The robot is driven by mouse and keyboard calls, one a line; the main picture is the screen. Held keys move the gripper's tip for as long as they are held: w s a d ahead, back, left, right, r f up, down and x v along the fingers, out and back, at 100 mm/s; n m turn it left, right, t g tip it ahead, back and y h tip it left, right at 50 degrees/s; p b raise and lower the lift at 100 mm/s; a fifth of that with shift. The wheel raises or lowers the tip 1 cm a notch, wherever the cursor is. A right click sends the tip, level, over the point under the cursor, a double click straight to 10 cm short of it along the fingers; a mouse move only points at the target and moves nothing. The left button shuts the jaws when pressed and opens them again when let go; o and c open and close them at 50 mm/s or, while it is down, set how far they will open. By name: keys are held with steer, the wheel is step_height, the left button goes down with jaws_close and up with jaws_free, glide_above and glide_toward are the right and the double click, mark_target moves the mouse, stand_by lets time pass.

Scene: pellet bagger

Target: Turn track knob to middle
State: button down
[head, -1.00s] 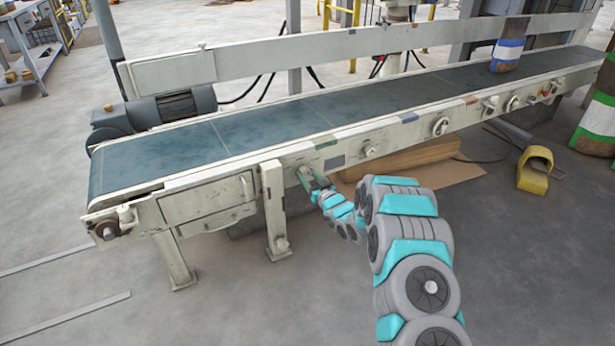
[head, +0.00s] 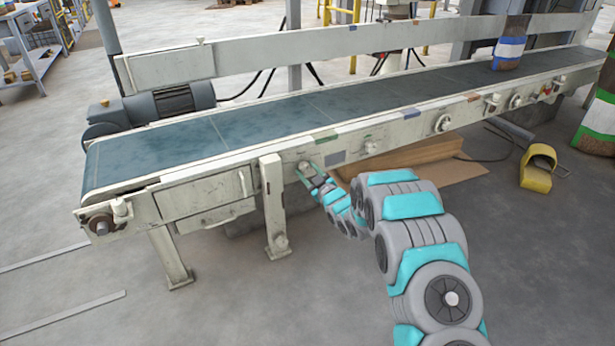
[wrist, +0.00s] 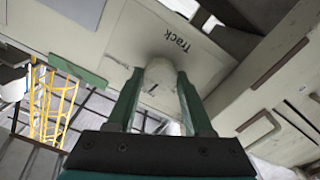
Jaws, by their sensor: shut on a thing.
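The track knob (wrist: 161,88) is a pale round knob on the conveyor's side panel, with the word "Track" printed beside it in the wrist view. A small dark mark shows on the knob. My gripper (wrist: 160,95) has its two green fingers on either side of the knob, shut on it. In the head view my gripper (head: 308,172) reaches the front side panel, just right of the near support leg. The knob (head: 303,165) is small there and partly hidden by the fingers. Its exact angle is hard to tell.
The conveyor belt (head: 255,125) runs above the panel. A support leg (head: 272,205) stands left of my gripper. Other knobs (head: 443,123) sit farther right along the panel. A yellow foot pedal (head: 538,168) and flat cardboard (head: 450,175) lie on the floor at right.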

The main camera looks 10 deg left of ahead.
steer(key=shift+f+n+b, duration=0.1)
steer(key=shift+n+b, duration=0.7)
steer(key=shift+n, duration=0.3)
steer(key=shift+c, duration=1.5)
jaws_free()
steer(key=shift+s, duration=0.15)
steer(key=v, duration=0.7)
steer(key=shift+s+d+p, duration=0.2)
steer(key=shift+d+p, duration=0.05)
steer(key=shift+p, duration=0.05)
